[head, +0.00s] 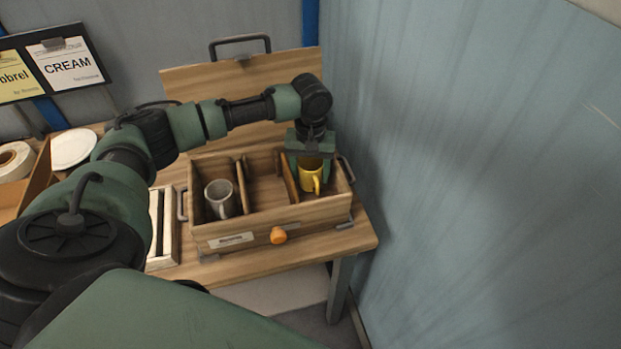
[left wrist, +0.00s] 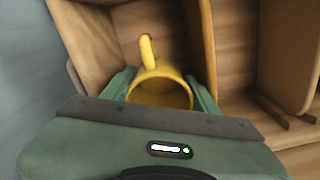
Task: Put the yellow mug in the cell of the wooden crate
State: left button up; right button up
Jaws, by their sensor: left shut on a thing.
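The yellow mug (head: 310,178) is in the right cell of the wooden crate (head: 255,223), upright or nearly so. My left gripper (head: 308,160) comes down from above and is shut on the mug. In the left wrist view the mug (left wrist: 160,87) sits between the two green fingers (left wrist: 160,90), its handle pointing away from the gripper. The crate's walls and divider (left wrist: 208,45) stand on both sides of it. I cannot tell whether the mug touches the cell floor. My right gripper is not in view.
A grey mug (head: 221,198) stands in the crate's left cell; the middle cell (head: 268,190) looks empty. The open lid (head: 240,75) rises behind. A white rack (head: 162,228) is left of the crate, and a blue wall (head: 470,170) is close on the right.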

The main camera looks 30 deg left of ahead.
aim_at(311, 181)
pick_arm(q)
jog(key=shift+f, duration=1.6)
jog(key=o, duration=1.4)
jog(key=shift+f, duration=0.1)
jog(key=shift+r, duration=0.25)
notch_tip(311, 181, up, 12)
jog(key=b, duration=0.2)
jog(key=shift+f, duration=0.1)
